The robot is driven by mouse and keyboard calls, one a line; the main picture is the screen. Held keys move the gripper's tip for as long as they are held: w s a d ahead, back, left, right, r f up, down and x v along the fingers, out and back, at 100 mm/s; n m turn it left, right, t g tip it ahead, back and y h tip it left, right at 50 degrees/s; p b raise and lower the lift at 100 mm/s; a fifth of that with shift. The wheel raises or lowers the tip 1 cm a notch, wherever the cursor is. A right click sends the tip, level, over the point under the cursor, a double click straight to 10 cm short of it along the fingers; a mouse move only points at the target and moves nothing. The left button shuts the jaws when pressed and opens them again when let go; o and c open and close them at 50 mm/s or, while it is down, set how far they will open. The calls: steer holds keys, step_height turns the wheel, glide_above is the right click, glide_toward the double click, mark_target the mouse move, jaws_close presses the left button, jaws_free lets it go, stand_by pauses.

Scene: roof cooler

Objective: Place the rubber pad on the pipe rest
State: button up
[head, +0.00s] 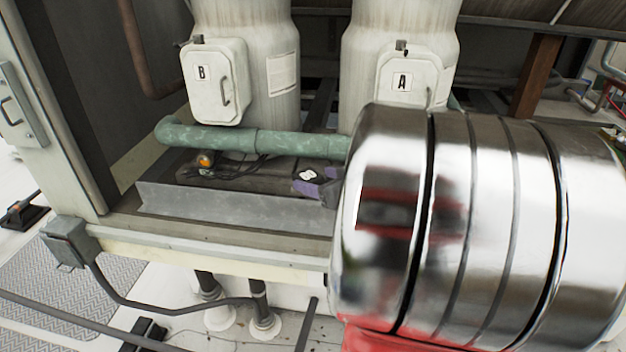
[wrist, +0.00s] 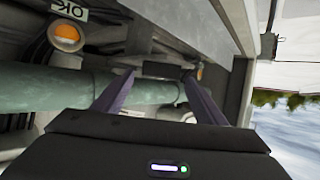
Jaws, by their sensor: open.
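My gripper (head: 318,183) is open, low over the sill-level tray, beside the green pipe (head: 250,140) in the head view. In the wrist view its two purple fingers (wrist: 158,75) stand apart, with the green pipe (wrist: 80,92) running behind them. A small dark block (wrist: 155,69) shows between the fingertips, apart from them in the picture; I cannot tell whether it is the rubber pad or part of the pipe rest. Neither the pad nor the rest can be picked out with certainty in the head view, where my chrome arm hides the pipe's right end.
A grey metal lip (head: 225,205) fronts the tray. An orange lamp (head: 205,159) and dark cables lie under the pipe. Two pale columns with hatches B (head: 215,82) and A (head: 408,82) stand behind. A cabinet post (head: 60,100) bounds the left.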

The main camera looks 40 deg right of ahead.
steer(key=v, duration=0.9)
steer(key=shift+s, duration=0.2)
steer(key=shift+r, duration=0.15)
stand_by(0.3)
